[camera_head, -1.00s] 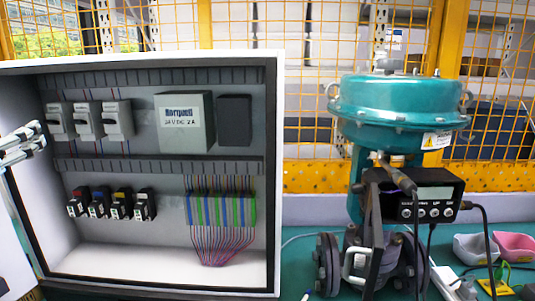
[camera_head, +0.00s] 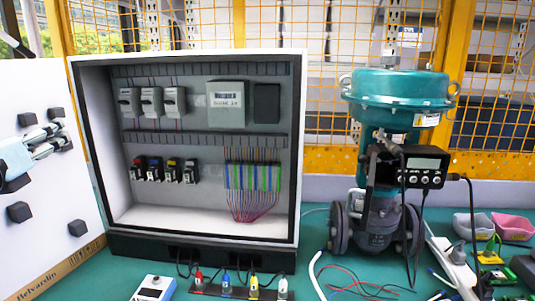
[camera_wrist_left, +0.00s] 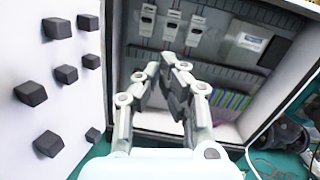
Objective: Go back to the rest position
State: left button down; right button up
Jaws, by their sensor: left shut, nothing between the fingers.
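My left gripper (camera_head: 66,137) comes in from the left edge in the head view, in front of the open white cabinet door (camera_head: 62,215). Its fingers are shut with nothing between them. In the left wrist view the gripper (camera_wrist_left: 163,72) shows with its fingertips together, and the open cabinet lies behind it. The gripper looks clear of the cabinet (camera_head: 190,57). My right gripper is in neither view.
The teal valve actuator (camera_head: 400,88) with its black positioner (camera_head: 425,168) stands right of the cabinet. Several plugs (camera_head: 226,280) and a small meter (camera_head: 155,288) lie in front. Dark knobs (camera_wrist_left: 66,74) stick out from the door. Cables and two bowls (camera_head: 512,226) lie at right.

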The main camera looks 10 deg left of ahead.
pick_arm(q)
jog(key=s+d+f+n+g+y, duration=0.1)
jog(key=s+f+n+g+y, duration=0.1)
jog(key=s+f+n+g, duration=0.55)
jog(key=s+d+f+n+g+y, duration=0.15)
jog(key=s+f+n, duration=0.5)
jog(key=n, duration=0.65)
jog(key=s+d+f+n+g+h, duration=0.3)
jog(key=s+d+f+n, duration=0.15)
jog(key=d, duration=0.45)
jog(key=s+d+f+n+g+h, duration=0.35)
jog(key=d+f+n, duration=0.2)
jog(key=d, duration=0.35)
jog(key=s+a+f+b, duration=0.1)
jog(key=f+b, duration=0.2)
jog(key=f, duration=1)
jog(key=s+a+f+n+b, duration=0.1)
jog(key=s+f+b, duration=0.15)
jog(key=f, duration=0.95)
jog(key=a+f+b, duration=0.1)
jog(key=f+b, duration=0.3)
jog(key=f, duration=0.9)
jog(key=s+f+g+b, duration=0.2)
jog(key=s+f+b, duration=0.4)
jog(key=s+f, duration=1.2)
notch_tip(320, 180, down, 2)
jog(key=shift+a+f+b, duration=0.2)
jog(key=shift+a+b, duration=0.05)
jog(key=shift+b, duration=0.1)
